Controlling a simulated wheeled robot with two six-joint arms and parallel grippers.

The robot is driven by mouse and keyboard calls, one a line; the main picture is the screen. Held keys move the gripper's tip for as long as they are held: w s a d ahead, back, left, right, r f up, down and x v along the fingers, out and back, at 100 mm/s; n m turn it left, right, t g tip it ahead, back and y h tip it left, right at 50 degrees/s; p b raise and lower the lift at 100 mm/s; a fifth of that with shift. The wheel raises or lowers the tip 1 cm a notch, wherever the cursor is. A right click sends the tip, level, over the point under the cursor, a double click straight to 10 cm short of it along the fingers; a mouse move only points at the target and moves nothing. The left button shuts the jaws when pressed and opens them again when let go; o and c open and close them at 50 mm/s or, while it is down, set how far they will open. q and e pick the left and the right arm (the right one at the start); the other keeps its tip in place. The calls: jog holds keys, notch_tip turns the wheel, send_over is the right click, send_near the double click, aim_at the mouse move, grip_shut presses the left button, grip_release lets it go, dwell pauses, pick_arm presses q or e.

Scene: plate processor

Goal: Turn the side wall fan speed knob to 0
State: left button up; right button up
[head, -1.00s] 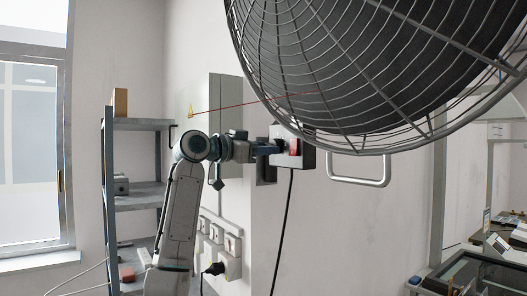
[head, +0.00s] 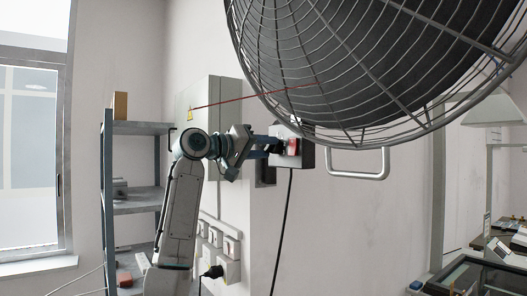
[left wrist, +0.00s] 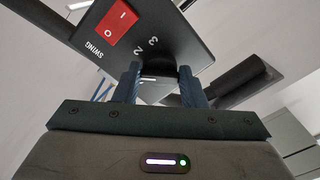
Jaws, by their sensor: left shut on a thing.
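The fan (head: 385,60) with its wire guard fills the upper right of the head view. Its dark control box (head: 307,155) hangs below the guard and also shows in the left wrist view (left wrist: 172,35). The box carries a red switch (left wrist: 112,22), the word SWING and the numbers 2 and 3. My left gripper (head: 276,147) reaches the box from the left, its jaw turned at a tilt. In the left wrist view its fingers (left wrist: 159,76) are shut on the dark speed knob (left wrist: 157,86). The knob's pointer and the 0 mark are not clear. My right gripper is not in view.
A grey wall cabinet (head: 208,100) with a yellow warning sign is behind my arm. Wall sockets (head: 225,252) are below it. A black cable (head: 284,225) hangs from the box. A metal handle (head: 358,177) juts out right of it. A shelf (head: 140,128) stands left.

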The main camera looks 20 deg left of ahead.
pick_arm(q)
jog(key=n+b, duration=0.1)
jog(key=n, duration=0.4)
jog(key=shift+n, duration=0.3)
jog(key=shift+r+n+b, duration=0.1)
jog(key=shift+n+b, duration=0.2)
jog(key=shift+n, duration=1.6)
jog(key=o, duration=1)
jog(key=shift+s, duration=0.1)
